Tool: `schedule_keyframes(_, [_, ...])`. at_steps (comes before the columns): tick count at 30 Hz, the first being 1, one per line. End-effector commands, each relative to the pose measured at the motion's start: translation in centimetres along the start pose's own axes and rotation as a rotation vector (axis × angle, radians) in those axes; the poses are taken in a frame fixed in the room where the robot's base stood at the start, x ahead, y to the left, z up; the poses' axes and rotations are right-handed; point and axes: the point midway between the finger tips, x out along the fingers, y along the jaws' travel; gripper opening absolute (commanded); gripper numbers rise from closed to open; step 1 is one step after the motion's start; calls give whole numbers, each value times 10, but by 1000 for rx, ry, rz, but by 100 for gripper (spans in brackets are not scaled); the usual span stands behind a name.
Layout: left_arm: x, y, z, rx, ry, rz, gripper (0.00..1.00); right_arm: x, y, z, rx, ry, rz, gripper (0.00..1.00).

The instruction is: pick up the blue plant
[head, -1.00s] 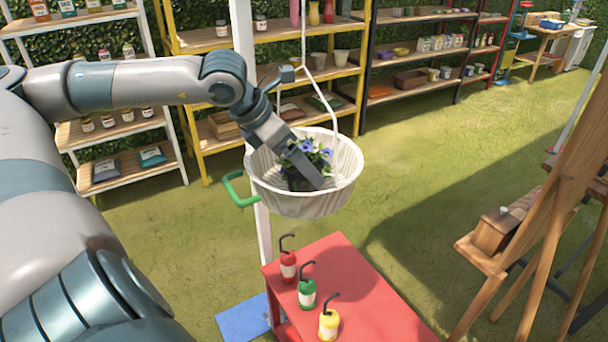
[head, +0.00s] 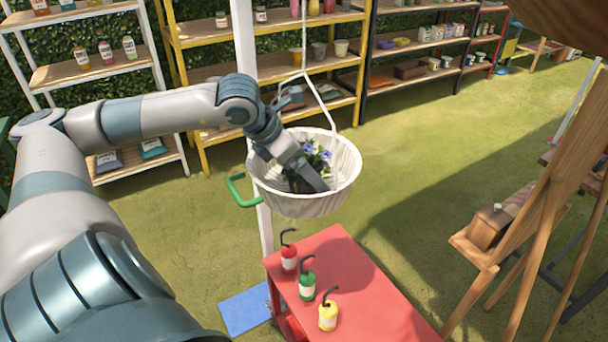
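The blue plant (head: 318,153), with blue-violet flowers and green leaves, is inside a white hanging basket (head: 310,204). My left gripper (head: 310,180) reaches down into the basket from the left, right at the plant. One finger shows in front of the plant's lower part. The pot and the other finger are hidden, so I cannot tell whether the gripper is shut on the plant. My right gripper is not in view.
A green handle (head: 240,191) sticks out at the basket's left. Below stands a red table (head: 365,290) with red (head: 289,258), green (head: 307,286) and yellow (head: 328,315) bottles. Shelves line the back. A wooden easel (head: 540,210) stands right. Grass between is open.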

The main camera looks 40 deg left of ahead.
Motion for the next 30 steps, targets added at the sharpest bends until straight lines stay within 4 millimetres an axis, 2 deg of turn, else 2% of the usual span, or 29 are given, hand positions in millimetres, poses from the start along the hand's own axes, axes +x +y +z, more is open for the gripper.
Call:
schedule_keyframes(6, [0,0,0,0,0,0,89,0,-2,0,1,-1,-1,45])
schedule_keyframes(12, [0,0,0,0,0,0,41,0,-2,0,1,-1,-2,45])
schedule_keyframes(13, [0,0,0,0,0,0,36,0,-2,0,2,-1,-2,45])
schedule_keyframes(23, [-2,0,1,0,-2,1,36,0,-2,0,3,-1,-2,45])
schedule_keyframes(30, [-10,0,8,-1,-4,1,36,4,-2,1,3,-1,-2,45])
